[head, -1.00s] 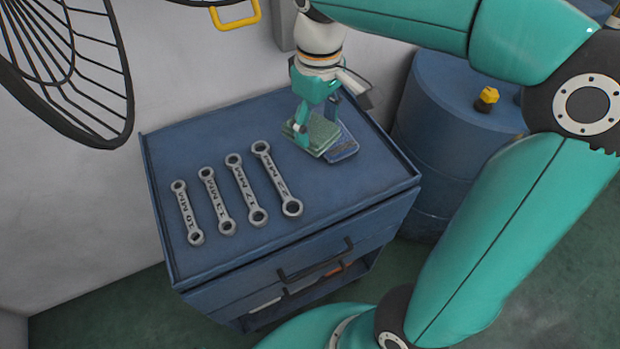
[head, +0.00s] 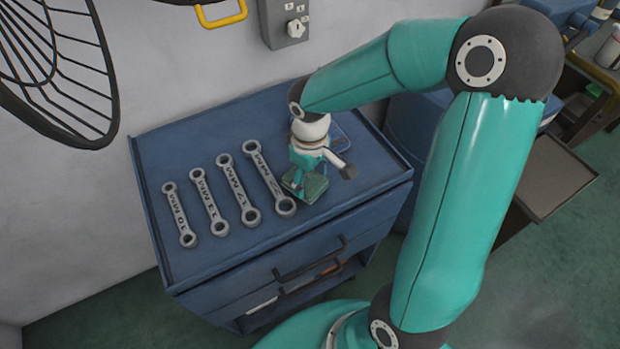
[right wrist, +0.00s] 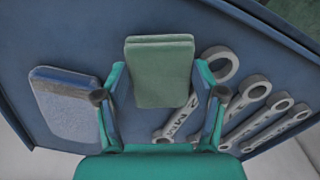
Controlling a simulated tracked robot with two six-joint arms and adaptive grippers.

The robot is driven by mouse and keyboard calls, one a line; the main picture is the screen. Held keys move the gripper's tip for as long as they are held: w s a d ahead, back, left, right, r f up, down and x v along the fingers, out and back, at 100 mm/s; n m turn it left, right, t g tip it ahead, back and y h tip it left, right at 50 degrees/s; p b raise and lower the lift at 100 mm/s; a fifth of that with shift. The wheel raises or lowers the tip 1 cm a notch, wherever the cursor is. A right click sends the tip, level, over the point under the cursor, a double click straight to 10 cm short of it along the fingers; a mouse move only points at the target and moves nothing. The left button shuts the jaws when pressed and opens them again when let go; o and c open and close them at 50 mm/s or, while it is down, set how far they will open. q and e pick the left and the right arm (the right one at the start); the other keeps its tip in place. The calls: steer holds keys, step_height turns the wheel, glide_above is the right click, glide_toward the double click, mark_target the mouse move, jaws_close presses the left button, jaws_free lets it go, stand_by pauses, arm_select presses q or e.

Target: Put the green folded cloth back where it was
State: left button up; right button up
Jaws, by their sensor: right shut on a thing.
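The green folded cloth (head: 314,190) is in my right gripper (head: 303,180), over the right front part of the blue cabinet top (head: 195,145), just right of the largest wrench (head: 268,178). In the right wrist view the green cloth (right wrist: 160,72) sits between the two fingers (right wrist: 162,105) and hides the middle of the largest wrench. Whether its underside touches the cabinet top I cannot tell. A blue folded cloth (right wrist: 68,95) lies to the left in that view. In the head view the blue cloth (head: 340,138) is partly hidden behind my right wrist. My left gripper is not in view.
Smaller wrenches (head: 238,190) lie in a row left of the largest one. The cabinet has a raised rim at the right and drawer handles (head: 310,258) in front. A blue drum (head: 408,125) stands to the right, mostly behind my arm. A grey wall box (head: 287,25) is behind.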

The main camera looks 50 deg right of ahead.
mark_target(310, 182)
steer(key=shift+f, duration=0.55)
steer(key=o, duration=1)
steer(key=shift+r, duration=0.15)
step_height(310, 182, up, 12)
steer(key=shift+f, duration=0.1)
